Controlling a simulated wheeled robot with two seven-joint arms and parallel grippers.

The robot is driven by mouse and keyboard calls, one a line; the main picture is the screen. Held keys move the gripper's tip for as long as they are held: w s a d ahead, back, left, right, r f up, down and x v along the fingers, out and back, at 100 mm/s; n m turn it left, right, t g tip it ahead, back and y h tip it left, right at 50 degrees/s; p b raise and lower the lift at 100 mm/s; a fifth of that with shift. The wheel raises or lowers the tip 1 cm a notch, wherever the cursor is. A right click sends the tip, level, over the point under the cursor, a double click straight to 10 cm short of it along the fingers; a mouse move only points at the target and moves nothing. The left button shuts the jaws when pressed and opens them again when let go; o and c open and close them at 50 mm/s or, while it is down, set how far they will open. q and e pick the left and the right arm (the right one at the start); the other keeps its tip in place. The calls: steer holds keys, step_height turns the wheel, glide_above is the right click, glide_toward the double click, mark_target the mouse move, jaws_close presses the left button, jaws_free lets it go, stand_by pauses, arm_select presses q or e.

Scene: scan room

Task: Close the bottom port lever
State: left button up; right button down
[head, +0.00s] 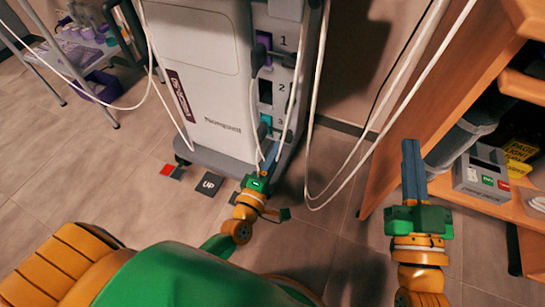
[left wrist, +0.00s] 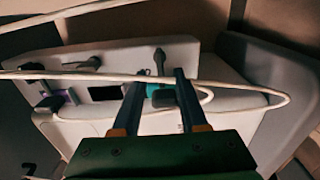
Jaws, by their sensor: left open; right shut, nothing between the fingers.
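The white machine (head: 200,70) has ports numbered 1, 2 and 3 down its side panel. The bottom port (head: 265,122) is teal, with a dark plug (head: 262,133) at it. In the left wrist view the teal port (left wrist: 161,96) shows between my fingers, with a small dark lever-like piece (left wrist: 159,62) just beyond the fingertips. My left gripper (head: 271,152) is open in front of the bottom port; its fingertips (left wrist: 159,80) straddle the teal part. Contact cannot be told. My right gripper (head: 411,148) is shut and empty, apart from the machine.
White cables (head: 316,80) hang beside the machine; one crosses my left fingers in the wrist view (left wrist: 220,84). A purple top port (head: 264,40) and a black middle port (head: 265,91) sit above. A wooden shelf (head: 440,110) stands at right, holding a grey box (head: 480,172).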

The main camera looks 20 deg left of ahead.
arm_select(q)
steer(key=s, duration=0.3)
arm_select(e)
steer(key=f+g, duration=0.1)
steer(key=f, duration=0.2)
steer(key=f+g+h, duration=0.1)
steer(key=f, duration=0.1)
steer(key=shift+w+d+g, duration=0.25)
steer(key=shift+d+g, duration=0.05)
